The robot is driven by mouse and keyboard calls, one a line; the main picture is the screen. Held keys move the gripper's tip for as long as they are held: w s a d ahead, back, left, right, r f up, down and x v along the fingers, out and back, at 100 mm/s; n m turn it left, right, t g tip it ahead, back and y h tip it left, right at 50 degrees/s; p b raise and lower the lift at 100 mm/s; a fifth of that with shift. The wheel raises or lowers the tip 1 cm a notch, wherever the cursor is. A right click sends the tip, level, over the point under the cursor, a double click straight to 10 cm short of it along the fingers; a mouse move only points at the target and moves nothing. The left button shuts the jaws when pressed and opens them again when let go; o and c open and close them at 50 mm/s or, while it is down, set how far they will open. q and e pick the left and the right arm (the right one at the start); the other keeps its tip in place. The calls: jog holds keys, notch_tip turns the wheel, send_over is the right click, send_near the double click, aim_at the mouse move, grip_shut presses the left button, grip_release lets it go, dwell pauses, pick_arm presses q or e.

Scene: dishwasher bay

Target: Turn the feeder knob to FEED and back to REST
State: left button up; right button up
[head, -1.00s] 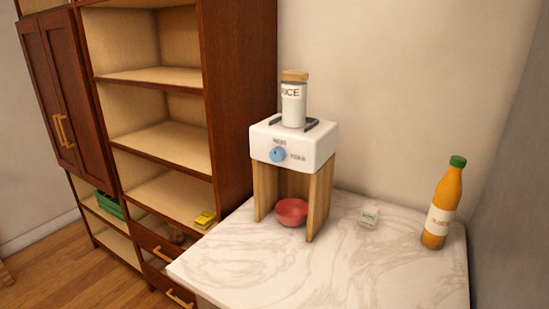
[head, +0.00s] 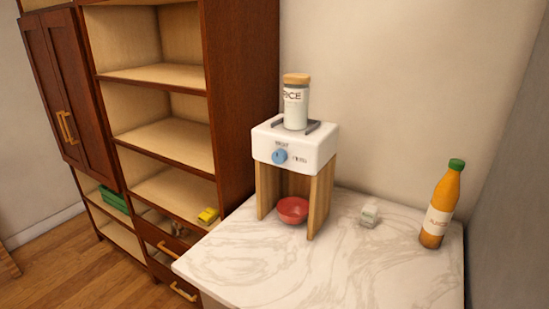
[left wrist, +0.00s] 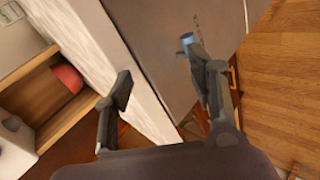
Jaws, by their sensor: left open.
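The white feeder (head: 294,147) stands on wooden legs on the counter in the head view. Its blue knob (head: 279,157) is on the front face, with REST lettered above it and a blurred label at its right. I cannot tell exactly where the knob points. A RICE jar (head: 296,105) stands upright on top and a red bowl (head: 292,210) sits between the legs. My left gripper (left wrist: 160,85) shows only in the left wrist view, open and empty, apart from the feeder. That view has the bowl (left wrist: 68,78) at the left. My right gripper is not visible.
A small white container (head: 369,215) and an orange bottle (head: 441,205) stand right of the feeder. A tall shelf unit (head: 240,100) stands close at its left. The marble counter's front (head: 300,270) is clear. Grey panelling (left wrist: 165,60) shows past the counter edge.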

pick_arm(q)
jog(key=w+d+r+n+t+h, duration=0.1)
jog(key=w+r+n+t, duration=0.1)
jog(key=w+r+n, duration=0.45)
jog(key=w+d+r+n+t+h, duration=0.15)
jog(key=w+r, duration=0.25)
jog(key=r, duration=0.5)
jog(key=n+t+h, duration=0.2)
jog(key=n+t, duration=0.2)
jog(key=n, duration=0.5)
send_near(277, 158)
jog(key=p+x, duration=0.3)
jog(key=x, duration=0.5)
jog(key=shift+w+d, duration=0.2)
jog(key=shift+w, duration=0.15)
jog(key=shift+c, duration=0.2)
jog(key=c, duration=1.1)
